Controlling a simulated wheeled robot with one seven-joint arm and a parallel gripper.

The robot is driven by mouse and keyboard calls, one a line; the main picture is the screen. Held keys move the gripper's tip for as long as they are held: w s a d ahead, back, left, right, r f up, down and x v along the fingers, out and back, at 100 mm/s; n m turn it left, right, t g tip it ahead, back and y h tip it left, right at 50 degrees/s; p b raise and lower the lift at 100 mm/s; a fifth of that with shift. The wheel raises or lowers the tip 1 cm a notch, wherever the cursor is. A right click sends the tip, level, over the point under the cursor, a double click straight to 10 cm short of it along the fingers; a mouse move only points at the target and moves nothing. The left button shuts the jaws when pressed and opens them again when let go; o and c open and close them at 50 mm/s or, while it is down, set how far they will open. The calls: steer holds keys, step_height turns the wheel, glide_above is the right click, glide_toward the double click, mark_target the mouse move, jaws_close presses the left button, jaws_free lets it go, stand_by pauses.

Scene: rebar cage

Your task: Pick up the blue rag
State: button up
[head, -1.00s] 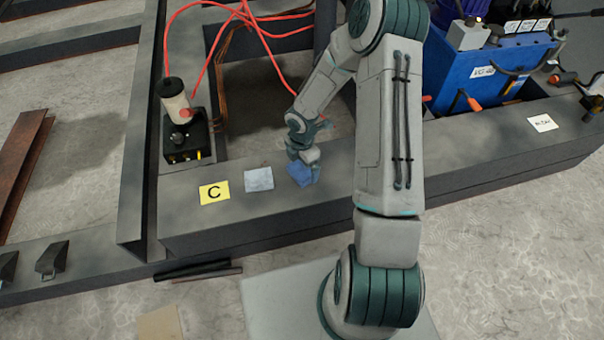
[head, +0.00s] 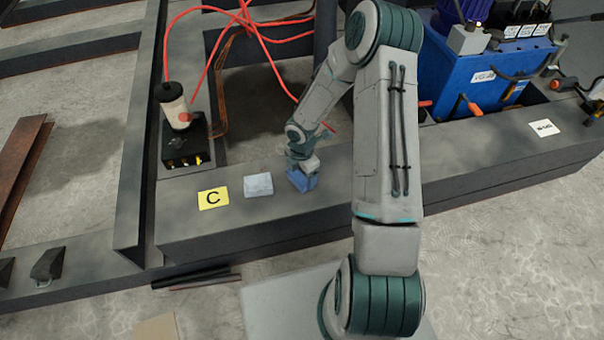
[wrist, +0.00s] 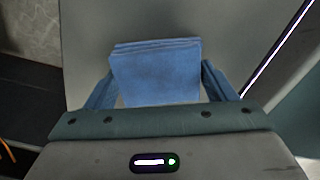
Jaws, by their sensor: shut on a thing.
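The blue rag (head: 301,181) is a small folded cloth over the grey beam, right of a pale grey-white folded cloth. My gripper (head: 304,174) is right above it, pointing down, with its jaws shut on the rag. In the wrist view the blue rag (wrist: 156,72) shows as a folded stack between the two fingers of my gripper (wrist: 160,88). I cannot tell for sure whether the rag touches the beam or hangs just above it.
A black box with a white canister (head: 178,112) stands further left. Red hoses (head: 262,45) run behind. A blue machine (head: 475,75) stands at the right.

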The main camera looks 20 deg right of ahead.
steer(key=r+p, duration=0.1)
steer(key=r, duration=0.2)
steer(key=r+p, duration=0.1)
steer(key=shift+d+r+p, duration=0.3)
steer(key=shift+r+p, duration=0.05)
steer(key=s+d+r+p, duration=0.1)
steer(key=d+r+p, duration=0.3)
steer(key=d, duration=0.7)
step_height(320, 180, up, 2)
steer(key=shift+s+p, duration=0.3)
steer(key=shift+s, duration=0.05)
